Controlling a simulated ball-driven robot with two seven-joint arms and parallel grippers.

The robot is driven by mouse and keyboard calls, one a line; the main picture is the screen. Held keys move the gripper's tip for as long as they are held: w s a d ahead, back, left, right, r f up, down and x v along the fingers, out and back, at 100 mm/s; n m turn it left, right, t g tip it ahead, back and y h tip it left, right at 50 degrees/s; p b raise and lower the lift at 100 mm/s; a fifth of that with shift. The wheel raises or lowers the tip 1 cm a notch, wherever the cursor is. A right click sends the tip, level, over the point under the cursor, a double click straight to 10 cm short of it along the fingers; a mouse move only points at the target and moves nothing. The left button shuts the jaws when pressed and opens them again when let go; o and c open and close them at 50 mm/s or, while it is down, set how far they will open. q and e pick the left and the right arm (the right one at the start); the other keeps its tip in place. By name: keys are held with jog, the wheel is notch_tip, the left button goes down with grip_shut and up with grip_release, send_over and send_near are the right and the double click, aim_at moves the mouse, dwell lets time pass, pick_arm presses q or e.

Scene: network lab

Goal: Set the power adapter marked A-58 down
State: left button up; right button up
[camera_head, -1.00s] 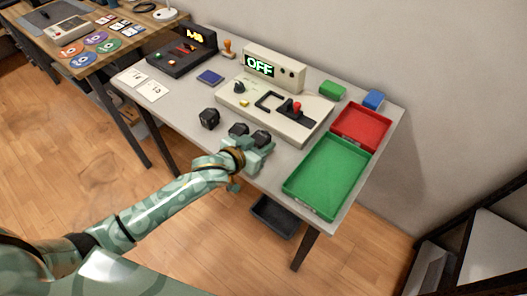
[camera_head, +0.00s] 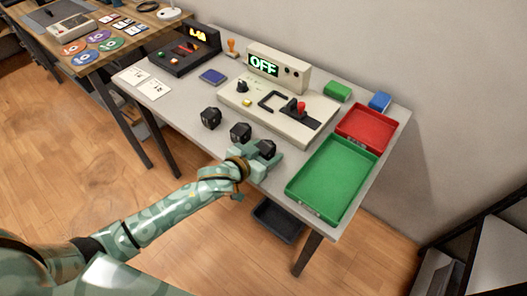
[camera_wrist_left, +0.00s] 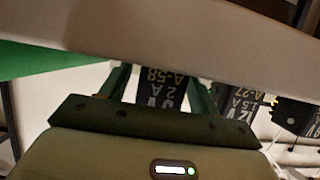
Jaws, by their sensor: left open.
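The power adapter marked A-58 is a black block (camera_head: 266,148) near the front edge of the grey table. In the left wrist view its printed face (camera_wrist_left: 160,88) shows upside down between two green fingers. My left gripper (camera_head: 264,157) is open around it, with a finger on either side. The adapter appears to rest on the table, though its underside is hidden. A second black adapter (camera_head: 240,132), marked A-27 in the left wrist view (camera_wrist_left: 238,101), stands just left of it. My right gripper is out of view.
A third black adapter (camera_head: 211,118) stands further left. Behind is a beige console (camera_head: 318,121) reading OFF with a red-knobbed lever. A green tray (camera_head: 332,207) and a red tray (camera_head: 347,140) lie to the right. A dark bin (camera_head: 278,221) sits below the table edge.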

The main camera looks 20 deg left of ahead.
pick_arm(q)
jog(key=shift+s+r, duration=0.1)
jog(key=shift+r, duration=0.15)
jog(key=p+v, duration=0.5)
jog(key=v, duration=0.6)
jog(key=s+a+f+g+y, duration=0.1)
jog(key=s+a+f+g, duration=0.15)
jog(key=s+f, duration=0.5)
jog(key=s+a+f+g+y, duration=0.25)
jog(key=s+f, duration=0.25)
jog(key=f, duration=0.6)
jog(key=s+a+f+g+y, duration=0.1)
jog(key=s+a+f+g, duration=0.15)
jog(key=s+f, duration=0.5)
jog(key=s+f+g, duration=0.2)
jog(key=s+f, duration=0.3)
jog(key=s, duration=0.7)
jog(key=s+d+f+g, duration=0.1)
jog(key=s+f+g, duration=0.2)
jog(key=s, duration=0.9)
notch_tip(320, 180, down, 3)
jog(key=shift+s, duration=0.35)
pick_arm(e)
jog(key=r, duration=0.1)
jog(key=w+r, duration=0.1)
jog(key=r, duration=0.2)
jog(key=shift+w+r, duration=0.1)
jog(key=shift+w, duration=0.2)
